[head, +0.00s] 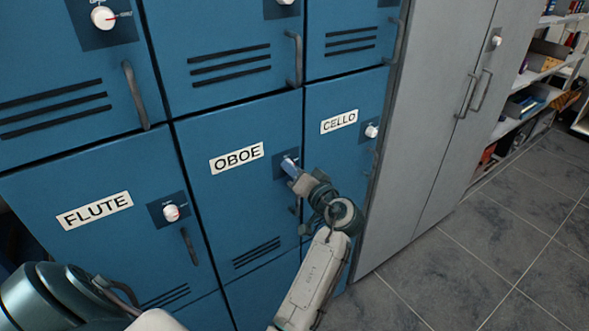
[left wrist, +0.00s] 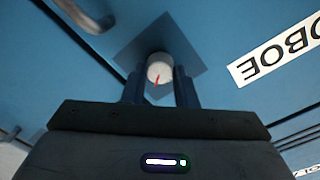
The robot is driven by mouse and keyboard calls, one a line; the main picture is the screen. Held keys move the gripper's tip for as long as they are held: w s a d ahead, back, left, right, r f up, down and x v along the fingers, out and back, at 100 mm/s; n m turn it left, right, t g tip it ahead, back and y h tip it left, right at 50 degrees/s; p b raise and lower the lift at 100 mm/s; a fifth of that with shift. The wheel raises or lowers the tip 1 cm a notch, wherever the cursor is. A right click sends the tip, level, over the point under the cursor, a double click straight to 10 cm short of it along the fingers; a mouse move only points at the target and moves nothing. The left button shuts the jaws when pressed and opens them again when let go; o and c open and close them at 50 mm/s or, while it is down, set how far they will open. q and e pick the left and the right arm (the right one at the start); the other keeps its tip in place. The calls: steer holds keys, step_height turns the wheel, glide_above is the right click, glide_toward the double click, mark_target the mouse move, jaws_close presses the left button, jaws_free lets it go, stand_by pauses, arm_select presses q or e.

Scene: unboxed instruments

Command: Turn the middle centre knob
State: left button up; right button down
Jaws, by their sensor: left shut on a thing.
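The middle centre knob is on the blue locker door labelled OBOE (head: 236,158). My left gripper (head: 290,164) is at this knob, and its fingers largely hide the knob in the head view. In the left wrist view the white knob (left wrist: 160,66) with a red pointer mark sits between the two dark fingers (left wrist: 160,82), in front of a dark square plate (left wrist: 150,42). The gripper is shut on the knob. The red mark points towards the gripper, slightly left of straight down in that view. My right gripper is not in view.
The FLUTE door has its own knob (head: 171,212) at left, and the CELLO door has one (head: 371,131) at right. A bar handle (head: 295,205) is just below my gripper. A grey cabinet (head: 420,130) stands to the right, with open tiled floor (head: 470,250) before it.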

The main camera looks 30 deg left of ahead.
arm_select(q)
steer(key=shift+m+p, duration=1.6)
steer(key=shift+m, duration=1.5)
steer(key=shift+g, duration=0.3)
steer(key=o, duration=1)
steer(key=shift+a, duration=0.1)
steer(key=shift+f, duration=0.1)
